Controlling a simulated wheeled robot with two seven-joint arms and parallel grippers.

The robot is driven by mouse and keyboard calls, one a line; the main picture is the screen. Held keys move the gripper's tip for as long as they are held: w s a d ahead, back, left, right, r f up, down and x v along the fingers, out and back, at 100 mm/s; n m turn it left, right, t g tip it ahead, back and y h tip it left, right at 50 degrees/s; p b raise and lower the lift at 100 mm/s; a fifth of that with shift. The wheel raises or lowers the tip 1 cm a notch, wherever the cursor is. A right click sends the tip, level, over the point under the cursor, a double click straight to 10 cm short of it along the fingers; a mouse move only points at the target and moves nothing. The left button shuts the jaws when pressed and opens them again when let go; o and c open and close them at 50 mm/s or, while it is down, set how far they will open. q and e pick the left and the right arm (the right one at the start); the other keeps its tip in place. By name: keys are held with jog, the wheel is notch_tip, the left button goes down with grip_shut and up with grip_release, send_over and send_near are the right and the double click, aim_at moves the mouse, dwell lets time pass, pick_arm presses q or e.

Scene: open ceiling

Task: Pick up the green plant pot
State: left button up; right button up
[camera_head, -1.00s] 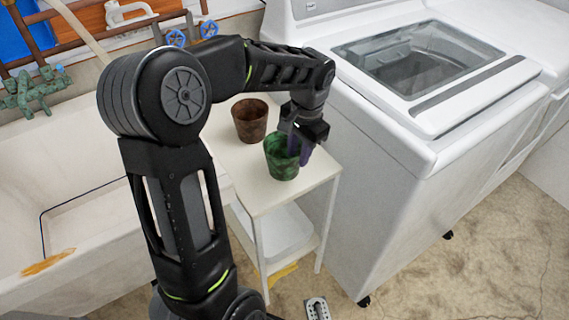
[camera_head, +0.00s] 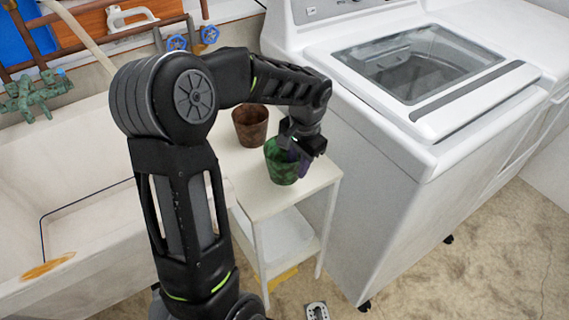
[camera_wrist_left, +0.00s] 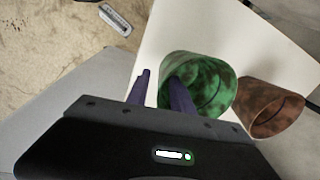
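The green plant pot (camera_head: 280,165) stands upright near the front right part of a small white table (camera_head: 262,203). It also shows in the left wrist view (camera_wrist_left: 215,75). My left gripper (camera_head: 299,160) is over the pot's right rim in the head view. In the left wrist view its two purple fingers (camera_wrist_left: 161,76) are apart, one reaching into the pot's mouth and one outside the wall. White tabletop shows between the outer finger and the pot, so the gripper is open around the wall. My right gripper is not in view.
A brown pot (camera_head: 250,125) stands close behind the green pot. A washing machine (camera_head: 400,190) stands just right of the table. A sink (camera_head: 70,220) lies to the left. A small metal object (camera_head: 317,311) is on the floor.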

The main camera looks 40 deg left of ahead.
aim_at(294, 180)
pick_arm(q)
jog(key=f, duration=0.2)
jog(key=a+f, duration=0.1)
jog(key=f, duration=0.1)
jog(key=shift+w+f, duration=0.15)
jog(key=shift+f, duration=0.15)
jog(key=shift+c, duration=0.5)
grip_shut()
dwell(1.0)
